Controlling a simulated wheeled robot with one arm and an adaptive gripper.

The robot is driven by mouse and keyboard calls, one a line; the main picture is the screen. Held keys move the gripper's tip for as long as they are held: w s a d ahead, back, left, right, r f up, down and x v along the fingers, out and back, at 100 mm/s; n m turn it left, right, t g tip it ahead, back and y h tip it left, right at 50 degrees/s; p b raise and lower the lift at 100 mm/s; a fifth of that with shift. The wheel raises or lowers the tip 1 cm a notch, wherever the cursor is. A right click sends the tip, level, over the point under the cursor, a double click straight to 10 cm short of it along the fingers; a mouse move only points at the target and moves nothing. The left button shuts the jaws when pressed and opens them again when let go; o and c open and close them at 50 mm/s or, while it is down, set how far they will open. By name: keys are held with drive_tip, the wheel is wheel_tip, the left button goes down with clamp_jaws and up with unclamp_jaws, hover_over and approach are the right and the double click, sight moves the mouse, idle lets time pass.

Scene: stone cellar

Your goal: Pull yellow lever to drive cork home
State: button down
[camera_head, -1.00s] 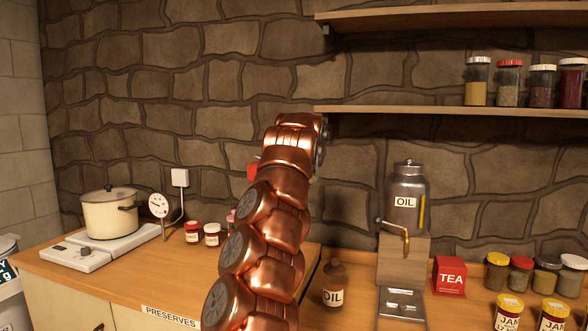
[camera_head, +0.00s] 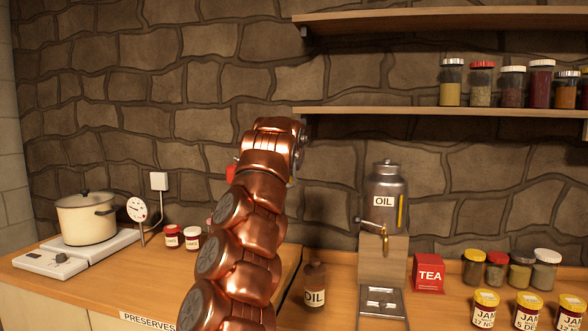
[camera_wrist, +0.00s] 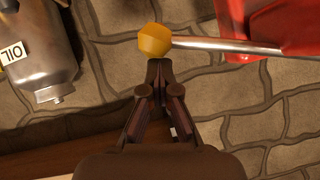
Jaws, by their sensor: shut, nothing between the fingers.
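The yellow lever shows in the wrist view as a yellow knob (camera_wrist: 154,41) on a straight metal rod (camera_wrist: 225,46). The rod runs right to a red body (camera_wrist: 285,25) at the upper right edge. My gripper (camera_wrist: 160,68) is shut and empty, its fingertips just below the knob in the picture. I cannot tell whether they touch it. In the head view my copper arm hides the gripper and lever. Only a small red part (camera_head: 231,173) shows left of the arm. No cork or bottle neck is visible at the red body.
An oil canister (camera_head: 386,187) with a tap stands on a wooden stand (camera_head: 383,262) right of my arm; the canister also shows in the wrist view (camera_wrist: 45,60). A brown oil bottle (camera_head: 315,285), red tea tin (camera_head: 429,273) and several jars crowd the counter. A pot (camera_head: 86,220) stands left.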

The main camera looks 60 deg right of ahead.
drive_tip(key=shift+w+f+y, duration=0.15)
drive_tip(key=shift+f+y, duration=0.05)
drive_tip(key=shift+f, duration=0.65)
drive_tip(key=shift+w+f+y, duration=0.15)
drive_tip(key=shift+f+y, duration=0.05)
drive_tip(key=shift+f, duration=0.6)
wheel_tip(320, 180, up, 3)
drive_tip(key=p, duration=0.3)
drive_tip(key=shift+w+d+r, duration=0.1)
drive_tip(key=shift+d+r, duration=0.05)
drive_tip(key=shift+r, duration=0.2)
drive_tip(key=r, duration=0.1)
drive_tip(key=p, duration=0.1)
drive_tip(key=r+p, duration=0.1)
drive_tip(key=shift+s+d+r+h, duration=0.3)
drive_tip(key=shift+d+r, duration=0.05)
drive_tip(key=shift+d, duration=0.05)
drive_tip(key=b+v, duration=0.2)
drive_tip(key=v, duration=0.8)
drive_tip(key=shift+r+b, duration=0.3)
drive_tip(key=shift+r, duration=0.15)
drive_tip(key=shift+w+d, duration=0.1)
